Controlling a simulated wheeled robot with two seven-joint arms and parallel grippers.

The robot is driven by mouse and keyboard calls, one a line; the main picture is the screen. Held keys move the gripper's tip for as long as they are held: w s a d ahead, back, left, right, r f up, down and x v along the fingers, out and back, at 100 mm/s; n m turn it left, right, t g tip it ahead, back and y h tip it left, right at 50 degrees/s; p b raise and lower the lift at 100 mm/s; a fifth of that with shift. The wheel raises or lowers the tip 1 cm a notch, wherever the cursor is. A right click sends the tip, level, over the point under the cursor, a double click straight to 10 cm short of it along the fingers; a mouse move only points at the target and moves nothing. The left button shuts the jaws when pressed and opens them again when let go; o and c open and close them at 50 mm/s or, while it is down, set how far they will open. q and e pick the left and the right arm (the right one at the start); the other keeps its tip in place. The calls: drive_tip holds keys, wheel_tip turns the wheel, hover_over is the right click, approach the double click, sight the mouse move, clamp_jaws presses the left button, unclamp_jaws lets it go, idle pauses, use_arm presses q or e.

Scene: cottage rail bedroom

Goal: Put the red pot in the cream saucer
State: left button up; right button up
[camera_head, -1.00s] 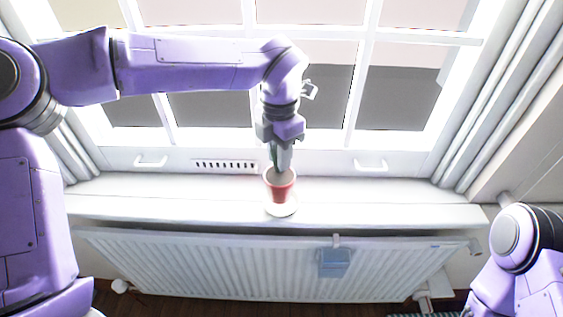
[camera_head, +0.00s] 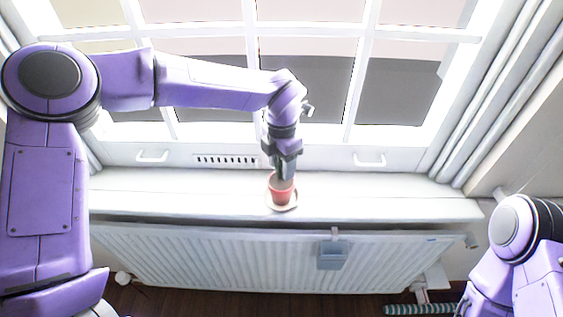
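The red pot (camera_head: 281,193) is at the front of the white window sill, upright as far as I can tell. It stands over the cream saucer (camera_head: 293,205), whose rim shows around the pot's base. I cannot tell whether the pot's bottom touches the saucer. My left gripper (camera_head: 284,176) points down at the pot from above, its fingers at the pot's far rim and apparently closed on it. The fingertips are partly hidden in the pot. My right gripper is out of view; only part of my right arm shows at the lower right.
The sill (camera_head: 390,196) is clear on both sides of the pot. Behind it stands the window with two white handles (camera_head: 370,160). Below is a white radiator (camera_head: 200,258) with a blue-grey box (camera_head: 333,255) hung on it. A striped green roll (camera_head: 420,309) lies on the floor.

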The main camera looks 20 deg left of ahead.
use_arm(q)
wheel_tip(320, 180, up, 12)
drive_tip(key=shift+r+b, duration=0.2)
drive_tip(key=shift+b, duration=0.35)
